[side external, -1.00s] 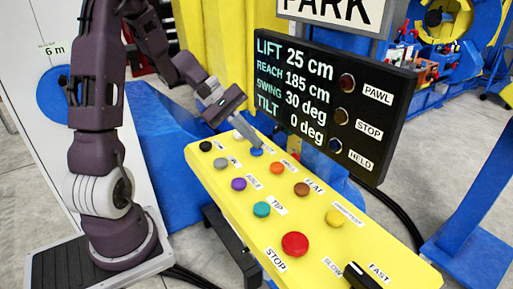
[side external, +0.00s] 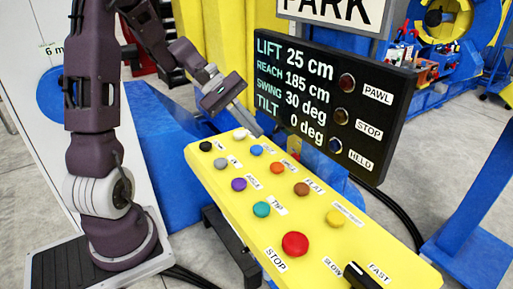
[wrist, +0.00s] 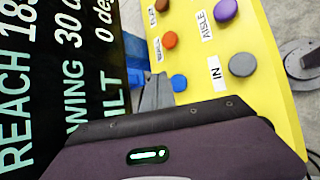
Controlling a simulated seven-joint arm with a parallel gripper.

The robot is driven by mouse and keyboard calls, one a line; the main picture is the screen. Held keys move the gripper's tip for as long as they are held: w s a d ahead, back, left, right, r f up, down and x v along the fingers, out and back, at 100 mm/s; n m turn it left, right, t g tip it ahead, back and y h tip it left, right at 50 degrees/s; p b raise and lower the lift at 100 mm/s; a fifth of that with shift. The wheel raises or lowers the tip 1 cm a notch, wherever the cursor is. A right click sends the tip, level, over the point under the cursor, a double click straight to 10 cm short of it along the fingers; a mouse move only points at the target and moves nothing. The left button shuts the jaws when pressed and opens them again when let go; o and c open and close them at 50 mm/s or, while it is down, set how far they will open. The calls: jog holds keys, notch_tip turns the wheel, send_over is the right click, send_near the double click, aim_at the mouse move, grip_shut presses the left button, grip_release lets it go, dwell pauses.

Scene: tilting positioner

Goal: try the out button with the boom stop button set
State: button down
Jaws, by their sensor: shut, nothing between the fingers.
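My gripper (side external: 258,131) is shut and empty, its fingertips just above the far end of the yellow button panel (side external: 205,172). In the wrist view its fingers (wrist: 154,90) show beside the blue button (wrist: 179,83), apart from it in the side view. A white button (side external: 240,135) and a blue button (side external: 256,150) are near the tip. The grey button (wrist: 242,64) has the label IN. I cannot read OUT or BOOM STOP on any label. The display (side external: 335,95) reads lift 25 cm, reach 185 cm, swing 30 deg, tilt 0 deg. The STOP lamp (side external: 341,116) looks dark.
Orange (side external: 277,168), purple (side external: 238,184), brown (side external: 301,189), teal (side external: 261,209) and yellow (side external: 334,218) buttons fill the panel. A large red STOP button (side external: 295,244) and a black SLOW/FAST knob (side external: 365,275) are at the near end. The display board stands close behind the panel.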

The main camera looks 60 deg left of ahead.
aim_at(253, 147)
jog(key=shift+r, duration=1.85)
jog(key=s+d+r+m+g+y, duration=0.2)
jog(key=s+d+m+g+y, duration=0.1)
jog(key=s+d+m, duration=0.55)
jog(key=s+d+m+t+y, duration=0.3)
jog(key=s+m, duration=0.4)
jog(key=s, duration=0.4)
jog(key=shift+d+r+m+y, duration=0.25)
jog(key=shift+r+m+y, duration=0.15)
jog(key=shift+y, duration=0.3)
jog(key=shift+w, duration=0.1)
